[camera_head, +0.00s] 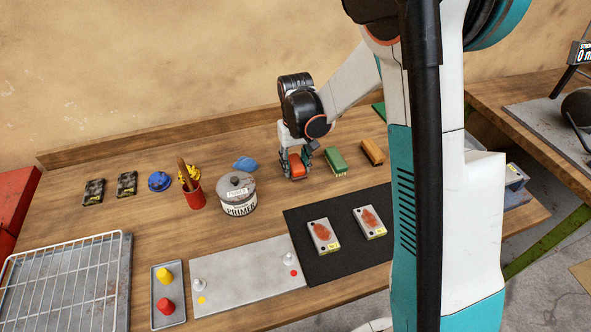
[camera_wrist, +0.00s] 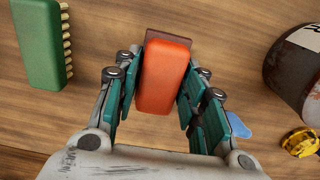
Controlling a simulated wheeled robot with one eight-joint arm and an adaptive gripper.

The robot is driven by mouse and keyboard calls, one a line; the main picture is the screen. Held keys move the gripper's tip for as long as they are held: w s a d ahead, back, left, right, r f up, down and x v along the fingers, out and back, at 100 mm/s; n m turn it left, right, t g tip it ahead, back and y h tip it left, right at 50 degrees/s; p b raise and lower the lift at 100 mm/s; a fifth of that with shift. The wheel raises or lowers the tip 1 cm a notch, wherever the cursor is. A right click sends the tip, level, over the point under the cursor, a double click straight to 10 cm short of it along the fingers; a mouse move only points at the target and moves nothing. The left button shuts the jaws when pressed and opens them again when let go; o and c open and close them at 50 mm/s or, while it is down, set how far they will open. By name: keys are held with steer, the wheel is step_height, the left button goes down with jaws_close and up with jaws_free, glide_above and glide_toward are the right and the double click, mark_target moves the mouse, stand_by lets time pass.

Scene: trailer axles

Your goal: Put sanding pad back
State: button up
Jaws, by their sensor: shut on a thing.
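The sanding pad is a red-orange block (camera_head: 297,165) with a thin dark brown layer at its far end in the wrist view (camera_wrist: 163,78). My gripper (camera_head: 295,169) is shut on it, with teal finger pads along both long sides. The pad is low over the wooden table, between the primer can and the green brush. I cannot tell whether its underside touches the wood. Part of the pad is hidden behind the fingers in the head view.
The green brush (camera_head: 335,161) and an orange-brown block (camera_head: 372,152) stand to the right. The primer can (camera_head: 236,194) and a blue cloth (camera_head: 245,163) are to the left. A black mat (camera_head: 291,222) with two rusty plates (camera_head: 323,236) lies in front. Bare wood surrounds the pad.

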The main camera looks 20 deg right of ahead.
steer(key=shift+f, duration=1.05)
steer(key=shift+f+b, duration=0.2)
steer(key=shift+b, duration=0.1)
steer(key=o, duration=1)
steer(key=shift+o, duration=0.2)
steer(key=shift+r, duration=0.15)
